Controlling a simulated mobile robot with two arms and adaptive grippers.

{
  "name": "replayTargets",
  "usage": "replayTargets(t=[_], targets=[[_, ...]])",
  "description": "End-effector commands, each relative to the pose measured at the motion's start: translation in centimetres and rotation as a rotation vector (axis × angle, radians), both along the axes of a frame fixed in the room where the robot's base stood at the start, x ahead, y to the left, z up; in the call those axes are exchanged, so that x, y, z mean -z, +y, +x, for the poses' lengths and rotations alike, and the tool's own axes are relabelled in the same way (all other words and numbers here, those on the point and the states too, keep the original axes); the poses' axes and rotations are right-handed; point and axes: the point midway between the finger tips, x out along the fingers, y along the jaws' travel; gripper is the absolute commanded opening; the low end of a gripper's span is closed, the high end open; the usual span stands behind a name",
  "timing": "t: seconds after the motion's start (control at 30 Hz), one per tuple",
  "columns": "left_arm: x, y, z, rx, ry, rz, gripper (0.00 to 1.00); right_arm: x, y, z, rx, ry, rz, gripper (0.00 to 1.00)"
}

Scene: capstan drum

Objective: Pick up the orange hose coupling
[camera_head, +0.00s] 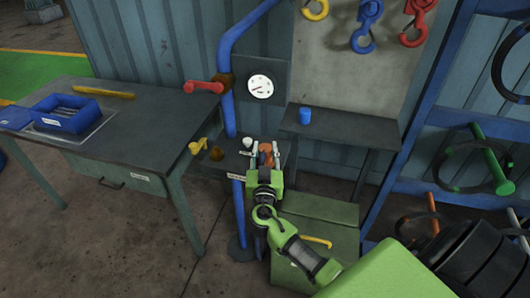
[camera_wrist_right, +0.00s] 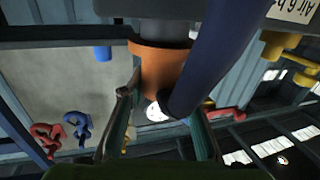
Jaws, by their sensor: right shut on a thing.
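The orange hose coupling (camera_head: 266,150) sits between the two fingers of my right gripper (camera_head: 264,158), beside the small dark shelf near the blue pipe. In the right wrist view the coupling (camera_wrist_right: 158,66) is a short orange cylinder under a dark grey part. My right gripper (camera_wrist_right: 163,118) is shut on it, with one finger on each side. A dark blue tube (camera_wrist_right: 212,62) crosses in front of part of the coupling there. I cannot tell whether the coupling is still joined to the grey part. My left gripper is not in view.
A blue pipe (camera_head: 228,110) with a red-handled valve (camera_head: 204,87) and a yellow valve (camera_head: 196,146) stands left of the gripper. A gauge (camera_head: 260,86) is behind. A blue cup (camera_head: 305,116) stands on a shelf. A green cabinet (camera_head: 318,212) is below right.

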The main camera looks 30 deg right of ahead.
Motion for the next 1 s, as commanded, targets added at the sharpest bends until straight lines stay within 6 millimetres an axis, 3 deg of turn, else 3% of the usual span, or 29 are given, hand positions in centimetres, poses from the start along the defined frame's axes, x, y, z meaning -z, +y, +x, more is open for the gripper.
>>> replayTargets(t=[0.33,0.67,1.0], targets=[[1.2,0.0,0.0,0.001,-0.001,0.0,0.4,-3.3,0.1,-0.3,-0.001,-0.008,0.002,0.02],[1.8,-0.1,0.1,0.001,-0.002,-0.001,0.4,-9.0,1.5,-5.0,-0.001,-0.01,0.004,0.02],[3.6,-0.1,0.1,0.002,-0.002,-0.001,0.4,-11.6,3.4,-11.1,-0.001,-0.004,0.003,0.02]])
